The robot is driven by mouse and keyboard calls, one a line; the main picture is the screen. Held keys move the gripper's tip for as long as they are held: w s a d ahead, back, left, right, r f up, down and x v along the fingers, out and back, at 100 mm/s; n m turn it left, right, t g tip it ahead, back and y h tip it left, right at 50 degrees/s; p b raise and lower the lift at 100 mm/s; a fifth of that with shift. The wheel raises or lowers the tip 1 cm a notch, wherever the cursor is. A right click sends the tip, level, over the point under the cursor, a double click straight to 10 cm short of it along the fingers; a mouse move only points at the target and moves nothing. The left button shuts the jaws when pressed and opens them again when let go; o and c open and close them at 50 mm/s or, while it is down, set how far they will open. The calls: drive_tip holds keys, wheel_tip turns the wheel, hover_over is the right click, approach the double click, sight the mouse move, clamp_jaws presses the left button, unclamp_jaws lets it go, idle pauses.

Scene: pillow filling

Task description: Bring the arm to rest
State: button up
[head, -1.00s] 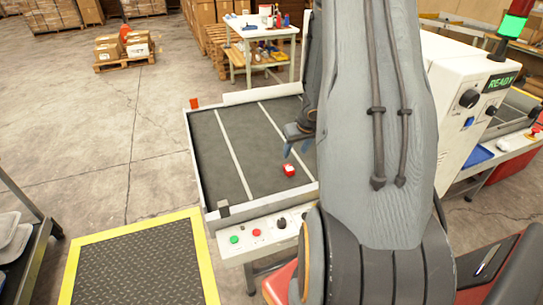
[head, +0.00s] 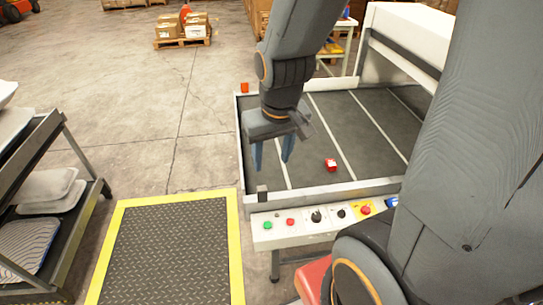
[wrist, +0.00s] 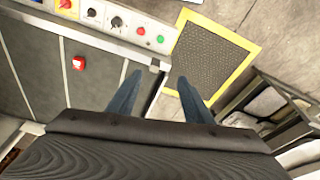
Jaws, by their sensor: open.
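My gripper (head: 272,160) hangs over the left part of the grey conveyor bed in the head view, with its two blue fingers pointing down. The fingers are apart and nothing is between them. In the wrist view the open fingers (wrist: 158,90) show over the bed's edge. My upper arm fills the right side of the head view. A small red box with a white label (head: 330,164) lies on the bed to the right of my gripper, apart from it. The red box also shows in the wrist view (wrist: 78,63).
The conveyor bed (head: 385,130) has a raised pale rim and a front control panel (head: 300,222) with buttons and knobs. A yellow-edged black mat (head: 165,250) lies on the floor at the front left. A rack with pale trays (head: 50,190) stands at far left. Open floor lies behind the mat.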

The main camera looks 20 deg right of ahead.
drive_tip(key=shift+a, duration=0.1)
wheel_tip(320, 180, down, 8)
drive_tip(key=g+b, duration=0.1)
drive_tip(key=b, duration=0.6)
drive_tip(key=shift+f, duration=0.2)
